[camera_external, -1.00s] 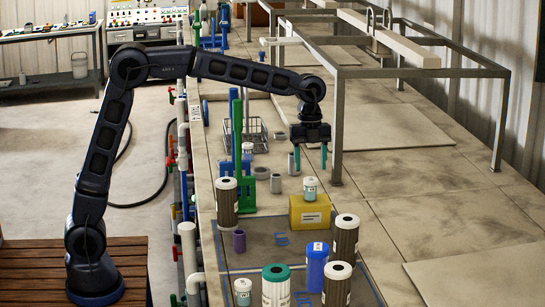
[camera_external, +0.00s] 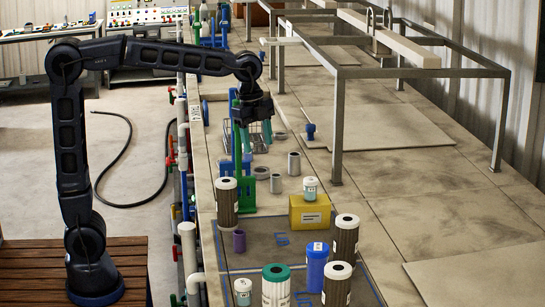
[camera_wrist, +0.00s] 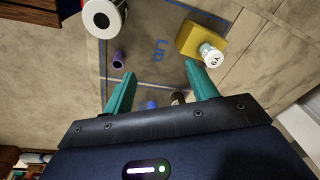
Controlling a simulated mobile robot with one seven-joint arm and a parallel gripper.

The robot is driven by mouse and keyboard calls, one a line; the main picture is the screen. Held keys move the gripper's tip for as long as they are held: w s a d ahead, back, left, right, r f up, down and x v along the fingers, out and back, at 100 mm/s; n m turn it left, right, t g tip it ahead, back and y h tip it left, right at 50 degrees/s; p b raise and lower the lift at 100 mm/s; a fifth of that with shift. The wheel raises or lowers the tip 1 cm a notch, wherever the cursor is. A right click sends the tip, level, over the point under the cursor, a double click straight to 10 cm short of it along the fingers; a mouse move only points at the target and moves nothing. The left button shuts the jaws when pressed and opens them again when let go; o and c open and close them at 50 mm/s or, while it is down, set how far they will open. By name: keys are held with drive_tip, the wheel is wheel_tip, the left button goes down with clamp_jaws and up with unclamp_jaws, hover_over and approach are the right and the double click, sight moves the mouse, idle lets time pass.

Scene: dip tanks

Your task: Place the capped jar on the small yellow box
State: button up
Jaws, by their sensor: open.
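The small yellow box (camera_external: 308,214) stands on the bench at the back right of the dark mat. A small jar with a white cap and pale label (camera_external: 310,189) stands upright on top of it. In the wrist view the yellow box (camera_wrist: 189,37) and the jar (camera_wrist: 211,56) appear at the upper right. My gripper (camera_external: 254,137) is open and empty, raised behind and to the left of the box, apart from the jar. Its teal fingers (camera_wrist: 161,83) are spread in the wrist view. A second small white-capped jar (camera_external: 243,290) stands at the front left.
Tall dark filter cylinders (camera_external: 227,202) (camera_external: 345,238) stand around the mat, with a blue container (camera_external: 316,266) and a green-topped cylinder (camera_external: 276,288). A purple cup (camera_external: 239,241) is left of the box. A metal frame (camera_external: 337,130) rises at the right.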

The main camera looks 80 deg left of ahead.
drive_tip(key=s+f+n+t, duration=0.1)
drive_tip(key=s+f+n, duration=0.2)
drive_tip(key=s, duration=0.6)
drive_tip(key=s+a+f+n+t, duration=0.1)
drive_tip(key=s+f+n, duration=0.3)
drive_tip(key=s, duration=0.6)
drive_tip(key=s+a+f+n+t, duration=0.1)
drive_tip(key=s+f+n, duration=0.3)
drive_tip(key=s, duration=0.6)
drive_tip(key=shift+s+n+y, duration=0.15)
drive_tip(key=shift+n+y, duration=0.25)
drive_tip(key=shift+n, duration=0.1)
